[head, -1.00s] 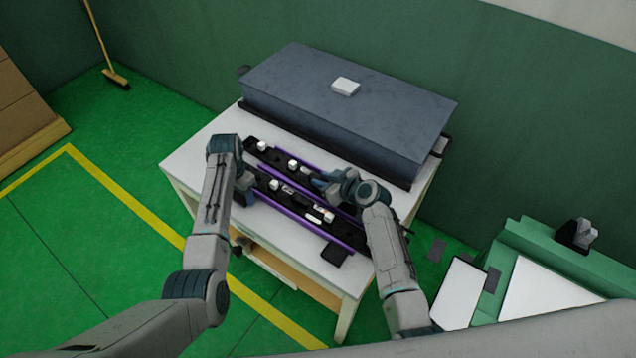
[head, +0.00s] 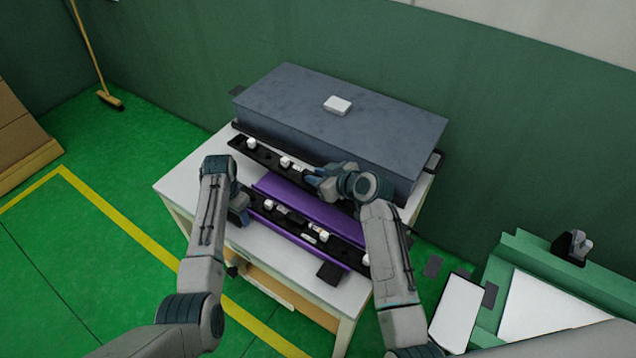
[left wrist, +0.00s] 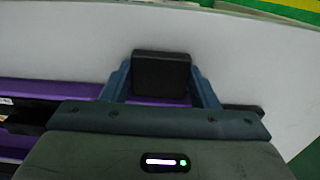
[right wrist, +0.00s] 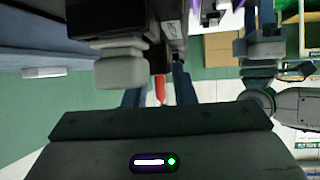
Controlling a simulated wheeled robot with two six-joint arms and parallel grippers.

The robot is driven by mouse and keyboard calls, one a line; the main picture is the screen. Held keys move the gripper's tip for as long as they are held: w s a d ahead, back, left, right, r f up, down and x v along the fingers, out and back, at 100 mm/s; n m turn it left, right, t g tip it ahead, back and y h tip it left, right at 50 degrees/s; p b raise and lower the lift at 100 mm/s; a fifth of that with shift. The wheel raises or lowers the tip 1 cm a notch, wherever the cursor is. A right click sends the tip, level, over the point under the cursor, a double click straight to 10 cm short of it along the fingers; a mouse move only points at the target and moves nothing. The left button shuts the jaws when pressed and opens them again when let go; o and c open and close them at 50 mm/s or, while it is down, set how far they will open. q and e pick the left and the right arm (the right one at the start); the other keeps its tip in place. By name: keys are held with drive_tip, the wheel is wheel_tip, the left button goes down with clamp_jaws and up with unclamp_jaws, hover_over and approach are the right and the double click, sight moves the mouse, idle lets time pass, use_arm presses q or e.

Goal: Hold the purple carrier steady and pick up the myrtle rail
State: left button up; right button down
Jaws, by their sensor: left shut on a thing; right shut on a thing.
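The purple carrier (head: 298,202) lies along the front of the white table, with a black strip of white clips on its near part. My left gripper (head: 240,207) is shut on the black end block (left wrist: 162,74) at the carrier's left end. The myrtle rail (head: 262,153) looks black and carries white clips. It is up off the carrier, leaving a wide purple strip bare. My right gripper (head: 314,181) is shut on the rail, whose dark body (right wrist: 120,15) and a pale clip show in the right wrist view. My right forearm hides the rail's right end.
A large grey box (head: 340,125) with a small white block (head: 338,105) on top stands behind the rail, very close to it. The table's front left (head: 185,190) is bare. A green bench (head: 515,255) stands at the right.

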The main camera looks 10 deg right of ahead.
use_arm(q)
drive_tip(key=o, duration=1.2)
drive_tip(key=shift+r, duration=0.1)
wheel_tip(320, 180, up, 12)
drive_tip(key=shift+f, duration=0.15)
